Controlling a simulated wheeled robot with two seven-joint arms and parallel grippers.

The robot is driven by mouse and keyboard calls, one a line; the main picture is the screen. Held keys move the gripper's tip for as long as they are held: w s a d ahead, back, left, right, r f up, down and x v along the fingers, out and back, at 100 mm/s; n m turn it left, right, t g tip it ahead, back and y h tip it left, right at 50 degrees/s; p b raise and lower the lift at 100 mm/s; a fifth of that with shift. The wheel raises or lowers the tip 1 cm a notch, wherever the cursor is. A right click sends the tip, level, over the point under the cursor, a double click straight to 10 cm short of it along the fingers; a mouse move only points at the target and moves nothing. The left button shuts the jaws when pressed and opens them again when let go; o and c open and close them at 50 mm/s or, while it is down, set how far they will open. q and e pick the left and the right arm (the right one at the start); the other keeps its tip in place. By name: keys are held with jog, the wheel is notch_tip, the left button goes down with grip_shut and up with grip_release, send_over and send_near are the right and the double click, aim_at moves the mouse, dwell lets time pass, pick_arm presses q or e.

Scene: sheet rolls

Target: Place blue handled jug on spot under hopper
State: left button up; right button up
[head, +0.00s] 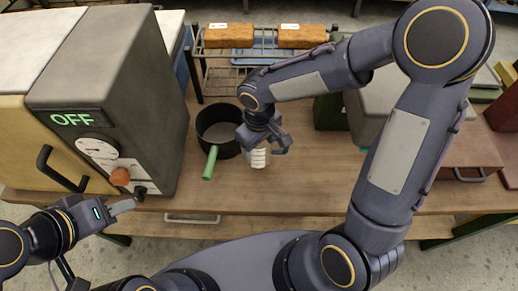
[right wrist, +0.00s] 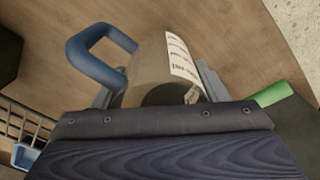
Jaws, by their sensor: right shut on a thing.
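The blue handled jug (right wrist: 152,68) has a grey-brown body, a white printed label and a blue loop handle (right wrist: 90,45). My right gripper (right wrist: 157,88) is shut on its body, with a finger on each side. In the head view, the jug's pale label (head: 259,158) shows below my right gripper (head: 265,143), just right of a dark pot; the gripper hides much of the jug. I cannot tell whether the jug touches the table. My left gripper (head: 122,207) is near the front left table edge, away from the jug; its opening is unclear. No hopper or spot is clearly recognisable.
A grey machine (head: 120,90) with an OFF display stands at the left. A dark pot (head: 217,127) with a green handle sits beside the jug. Behind is a wire rack (head: 210,63) with orange blocks (head: 302,36). The wooden table (head: 310,185) is clear in front.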

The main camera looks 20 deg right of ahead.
jog(key=shift+w+f, duration=0.2)
jog(key=shift+f, duration=0.2)
jog(key=shift+f+b, duration=0.4)
jog(key=shift+f, duration=1.2)
jog(key=o, duration=1)
jog(key=shift+r, duration=0.1)
jog(key=shift+o, duration=0.2)
